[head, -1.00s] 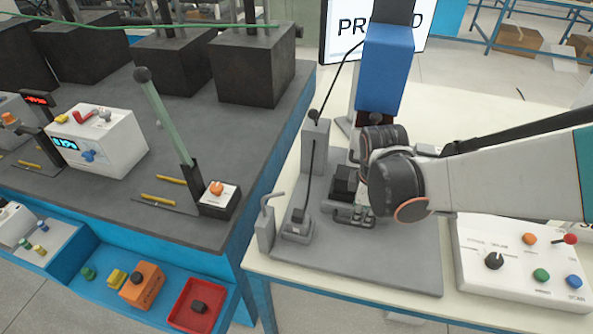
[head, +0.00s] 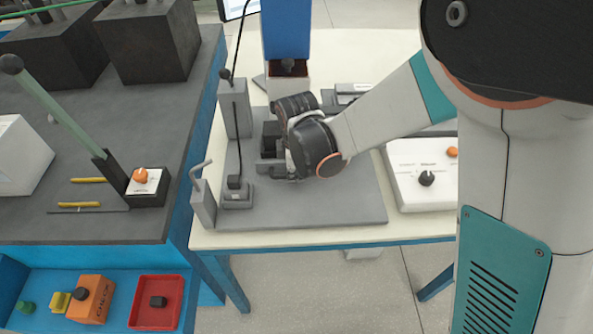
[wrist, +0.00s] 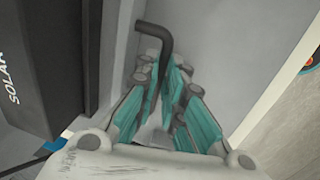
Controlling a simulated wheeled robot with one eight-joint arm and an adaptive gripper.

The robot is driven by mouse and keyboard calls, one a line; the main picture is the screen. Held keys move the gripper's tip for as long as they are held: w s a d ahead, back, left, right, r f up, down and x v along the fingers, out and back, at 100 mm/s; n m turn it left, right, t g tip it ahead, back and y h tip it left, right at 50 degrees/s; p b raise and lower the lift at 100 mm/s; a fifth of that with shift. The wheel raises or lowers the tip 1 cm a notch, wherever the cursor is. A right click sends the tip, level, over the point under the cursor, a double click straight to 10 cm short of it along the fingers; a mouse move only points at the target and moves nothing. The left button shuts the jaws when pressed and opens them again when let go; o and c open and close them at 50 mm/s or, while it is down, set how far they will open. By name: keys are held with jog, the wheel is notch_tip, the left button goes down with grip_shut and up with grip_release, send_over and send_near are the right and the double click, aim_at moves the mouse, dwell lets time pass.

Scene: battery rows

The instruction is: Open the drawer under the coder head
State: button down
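The coder head appears to be the blue unit (head: 287,28), with a brown-sided box (head: 288,86) below it, above the grey base plate (head: 340,205). My gripper (head: 288,170) is low at the dark block (head: 270,142) on this plate, its fingers mostly hidden by my wrist. In the wrist view my gripper (wrist: 166,72) has its teal fingers close together on either side of a dark bent bar (wrist: 160,35), which looks like a handle. I cannot tell whether the fingers press on it. The drawer front is hidden or not distinguishable.
A grey post (head: 234,108) and a bent-rod stand (head: 203,200) are left of my gripper. A white control box (head: 420,185) is at right. The dark bench (head: 120,222) with a green lever (head: 62,115) is farther left. A black block marked SOLAR (wrist: 28,70) is beside the fingers.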

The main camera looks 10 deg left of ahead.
jog(key=s+d, duration=0.1)
jog(key=s, duration=0.3)
jog(key=s+d, duration=0.1)
jog(key=s, duration=0.4)
jog(key=s+d, duration=0.1)
jog(key=s, duration=0.3)
jog(key=shift+s+d+b, duration=0.1)
jog(key=shift+s+b, duration=0.15)
jog(key=shift+b, duration=0.05)
jog(key=c, duration=1.7)
grip_release()
jog(key=shift+w, duration=0.1)
jog(key=shift+r, duration=0.1)
jog(key=shift+s+d+r, duration=0.1)
jog(key=shift+s+r, duration=0.15)
jog(key=shift+r, duration=1)
jog(key=shift+s+r, duration=0.25)
jog(key=shift+r, duration=1.05)
jog(key=shift+s+d+r, duration=0.1)
jog(key=shift+s+r, duration=0.15)
jog(key=shift+r, duration=1)
